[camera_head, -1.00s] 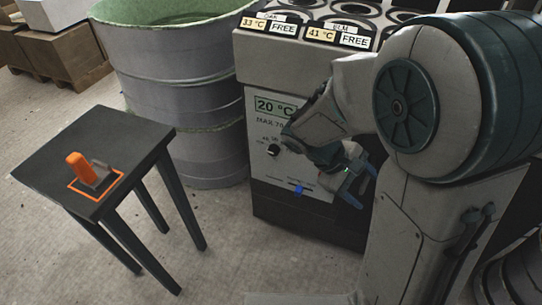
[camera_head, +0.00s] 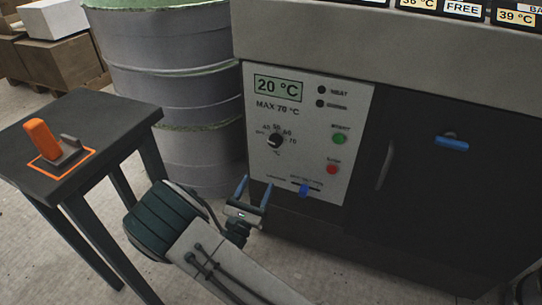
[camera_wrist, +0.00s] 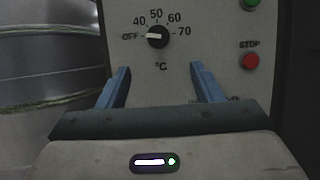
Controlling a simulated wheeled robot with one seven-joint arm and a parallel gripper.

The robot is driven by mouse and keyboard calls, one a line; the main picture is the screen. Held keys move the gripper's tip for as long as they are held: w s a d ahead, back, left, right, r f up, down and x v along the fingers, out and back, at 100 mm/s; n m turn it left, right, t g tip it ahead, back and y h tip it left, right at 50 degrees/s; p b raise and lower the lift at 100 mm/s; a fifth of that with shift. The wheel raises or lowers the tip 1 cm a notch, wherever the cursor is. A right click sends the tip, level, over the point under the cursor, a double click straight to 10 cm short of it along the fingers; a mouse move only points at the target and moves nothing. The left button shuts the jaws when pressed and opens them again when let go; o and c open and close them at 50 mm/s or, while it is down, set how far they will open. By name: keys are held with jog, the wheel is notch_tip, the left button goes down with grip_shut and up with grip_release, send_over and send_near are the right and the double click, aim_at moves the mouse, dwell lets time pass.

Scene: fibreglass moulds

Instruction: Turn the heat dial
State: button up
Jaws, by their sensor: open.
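The heat dial (camera_head: 275,141) is a black round knob on the white control panel (camera_head: 350,105), ringed by marks from OFF through 40, 50, 60 to 70 °C. In the wrist view the dial (camera_wrist: 158,36) has a white pointer turned left toward OFF. The display (camera_head: 278,88) reads 20 °C, with MAX 70 °C below it. My gripper (camera_head: 254,190) is open and empty, with two blue fingers, just below and left of the dial. In the wrist view my gripper (camera_wrist: 160,85) has its fingers apart below the dial, not touching it.
A green START button (camera_head: 339,139), a red STOP button (camera_head: 332,169) and a blue slider (camera_head: 304,190) are on the same panel. A dark door with a blue handle (camera_head: 452,143) is at right. A small table (camera_head: 120,108) with an orange-handled tool (camera_head: 42,139) stands left, beside a grey drum (camera_head: 170,50).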

aim_at(273, 144)
jog(key=b+x, duration=0.3)
jog(key=x, duration=1)
jog(key=shift+w+r, duration=0.1)
jog(key=shift+w, duration=0.25)
jog(key=shift+a, duration=0.1)
jog(key=c, duration=1)
